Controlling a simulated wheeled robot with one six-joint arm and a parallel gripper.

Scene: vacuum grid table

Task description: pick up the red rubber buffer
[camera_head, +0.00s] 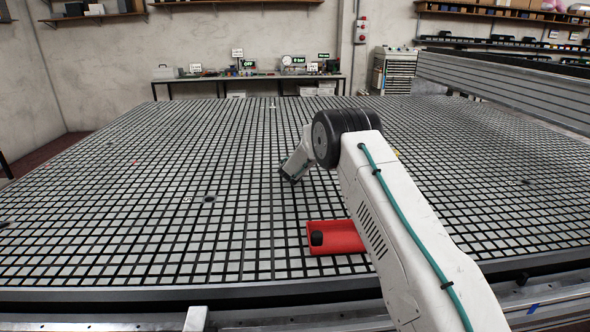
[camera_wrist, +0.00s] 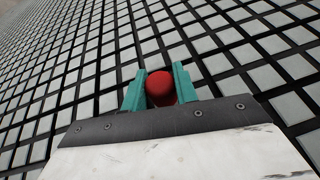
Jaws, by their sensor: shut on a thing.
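The red rubber buffer (camera_wrist: 160,84) is a small round-topped piece in the wrist view. It sits between the two teal fingers of my gripper (camera_wrist: 160,78), which are shut on it from both sides. Its lower part is hidden by the gripper's dark edge. In the head view my gripper (camera_head: 288,177) points down and to the left over the middle of the grid table (camera_head: 130,220). The buffer cannot be made out in that view. I cannot tell whether it is clear of the table surface.
Small pieces lie scattered on the grid. A grey beam (camera_head: 500,88) crosses at the right. The grid's left half is mostly free.

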